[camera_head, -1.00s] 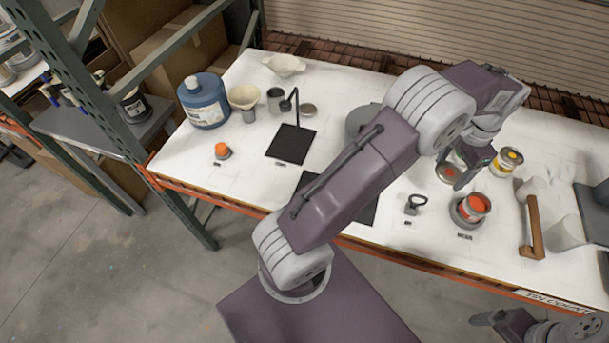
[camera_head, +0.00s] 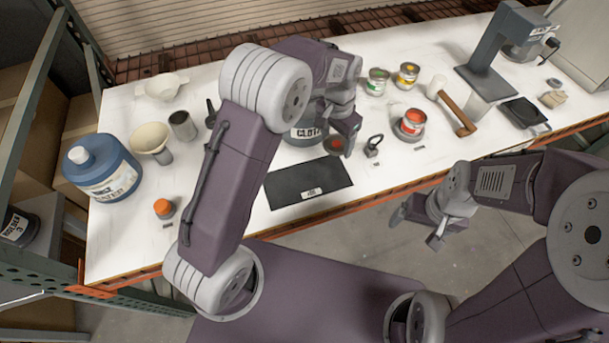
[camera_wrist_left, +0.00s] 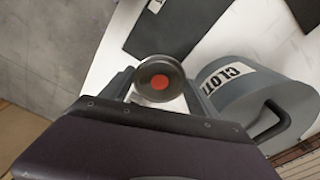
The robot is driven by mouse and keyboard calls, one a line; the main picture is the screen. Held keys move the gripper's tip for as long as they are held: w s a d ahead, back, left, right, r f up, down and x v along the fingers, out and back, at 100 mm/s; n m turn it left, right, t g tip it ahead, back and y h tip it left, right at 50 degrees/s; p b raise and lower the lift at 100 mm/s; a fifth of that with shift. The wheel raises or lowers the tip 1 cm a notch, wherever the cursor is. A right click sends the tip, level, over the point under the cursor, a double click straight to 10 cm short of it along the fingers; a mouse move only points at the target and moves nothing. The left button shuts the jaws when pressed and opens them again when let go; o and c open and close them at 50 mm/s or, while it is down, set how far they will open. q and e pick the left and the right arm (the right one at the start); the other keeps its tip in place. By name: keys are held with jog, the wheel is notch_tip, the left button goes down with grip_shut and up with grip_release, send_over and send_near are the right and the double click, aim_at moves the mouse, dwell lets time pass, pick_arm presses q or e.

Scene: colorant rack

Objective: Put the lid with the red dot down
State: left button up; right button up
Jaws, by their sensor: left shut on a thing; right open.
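The lid with the red dot (camera_head: 334,146) is a small round metal disc with a red spot. My left gripper (camera_head: 345,132) is shut on it, beside the grey bin labelled "CLOT…" (camera_head: 303,141). In the left wrist view the lid (camera_wrist_left: 160,82) sits between the fingers, with its red dot facing the camera. The bin (camera_wrist_left: 245,100) stands to its right. A dark mat (camera_head: 308,186) lies on the white table nearer the front edge. The lid appears held above the table; its exact height is hard to tell. My right gripper (camera_head: 418,222) is open and empty, in front of the table.
A blue jug (camera_head: 103,168) and an orange-capped item (camera_head: 164,208) are left.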

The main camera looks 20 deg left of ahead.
pick_arm(q)
send_over(306, 178)
notch_tip(306, 178, down, 5)
jog(key=shift+w+d+r+p, duration=0.1)
jog(key=shift+d+p, duration=0.05)
jog(key=shift+p, duration=0.3)
jog(key=shift+s+a+f, duration=0.2)
jog(key=shift+f, duration=0.05)
notch_tip(306, 178, down, 4)
jog(key=shift+s+r+p, duration=0.1)
jog(key=shift+r+p, duration=0.05)
jog(key=shift+p, duration=0.15)
jog(key=shift+f, duration=0.3)
jog(key=shift+f, duration=0.2)
jog(key=o, duration=1.3)
jog(key=shift+r, duration=0.1)
